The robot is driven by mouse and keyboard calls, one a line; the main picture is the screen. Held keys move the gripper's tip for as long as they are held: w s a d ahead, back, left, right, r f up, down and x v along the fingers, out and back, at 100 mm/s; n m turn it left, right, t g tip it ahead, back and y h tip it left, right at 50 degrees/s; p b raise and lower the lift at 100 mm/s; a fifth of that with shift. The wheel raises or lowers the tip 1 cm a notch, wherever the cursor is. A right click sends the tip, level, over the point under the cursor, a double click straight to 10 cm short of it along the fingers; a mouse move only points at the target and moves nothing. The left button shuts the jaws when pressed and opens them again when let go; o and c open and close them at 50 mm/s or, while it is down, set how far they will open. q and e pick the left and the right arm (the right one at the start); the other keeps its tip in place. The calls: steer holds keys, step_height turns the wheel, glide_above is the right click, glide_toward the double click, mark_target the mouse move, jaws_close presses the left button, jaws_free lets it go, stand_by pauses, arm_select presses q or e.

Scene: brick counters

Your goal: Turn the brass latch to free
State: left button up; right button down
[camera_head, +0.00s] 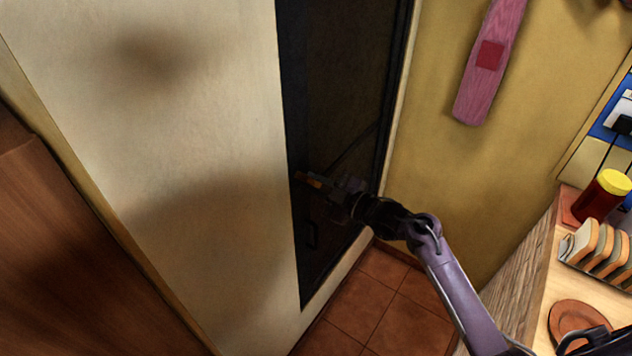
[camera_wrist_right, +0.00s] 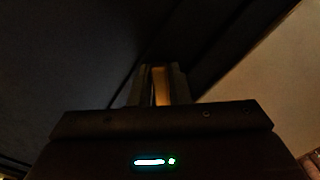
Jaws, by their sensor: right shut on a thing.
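My left gripper is not in view.
A cream wall (camera_head: 180,130) stands left of the door and a yellow wall (camera_head: 480,170) right of it. A counter at the right holds a toast rack (camera_head: 597,245), a yellow-lidded jar (camera_head: 603,196) and a round brown board (camera_head: 577,321). The tiled floor (camera_head: 375,300) is clear.

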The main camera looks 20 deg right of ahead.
steer(key=m+p, duration=0.1)
steer(key=m, duration=0.3)
steer(key=shift+p, duration=0.3)
steer(key=shift+m+p, duration=0.75)
steer(key=shift+m, duration=1.05)
steer(key=c, duration=1.7)
jaws_free()
steer(key=shift+s+f, duration=0.1)
